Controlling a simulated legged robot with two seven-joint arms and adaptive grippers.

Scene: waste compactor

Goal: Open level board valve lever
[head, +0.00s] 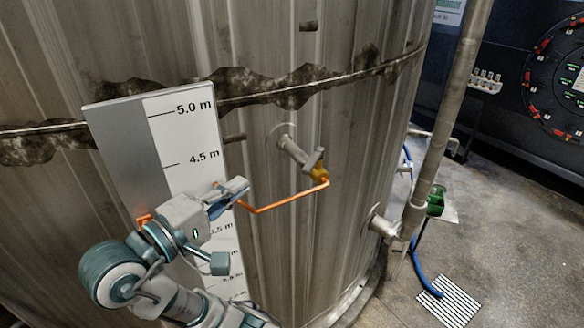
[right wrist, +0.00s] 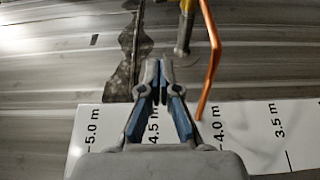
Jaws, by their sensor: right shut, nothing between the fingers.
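The level board (head: 185,150) is a tall white and grey panel with metre marks, standing against a large metal tank. The valve (head: 319,172) has a yellow body on a pipe stub right of the board. Its orange lever (head: 285,200) is a bent bar reaching left toward my right gripper (head: 228,198). That gripper is shut and empty in front of the board. In the right wrist view, the shut fingers (right wrist: 162,70) are beside the lever (right wrist: 211,60), which passes on their right. Whether they touch it, I cannot tell. My left gripper is out of view.
The rusty-seamed tank (head: 340,120) fills the background. A vertical pipe (head: 445,110) stands to its right, with a green valve (head: 436,200) and blue hose (head: 422,270) near it. A floor grate (head: 448,302) lies at lower right. Open floor extends on the right.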

